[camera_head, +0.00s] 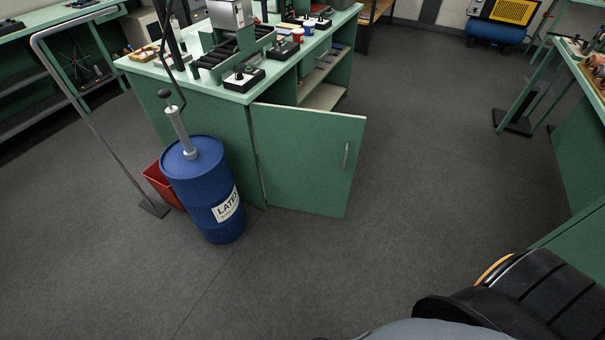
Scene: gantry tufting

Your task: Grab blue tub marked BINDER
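A small blue tub (308,28) stands on the green bench (215,88) at the top of the view, close beside a small red tub (297,35). Both are far away, and any marking on the blue one is too small to read. A much larger blue drum (203,192) with a hand pump stands on the floor in front of the bench; its label reads "LATE", with the rest turned out of sight. Neither of my grippers is in view.
The bench's cabinet door (307,160) stands open into the floor space. A red bin (163,186) is partly hidden behind the drum. Black control boxes (243,78) sit on the benchtop. Another green bench is at the right edge. The middle floor (430,160) is clear.

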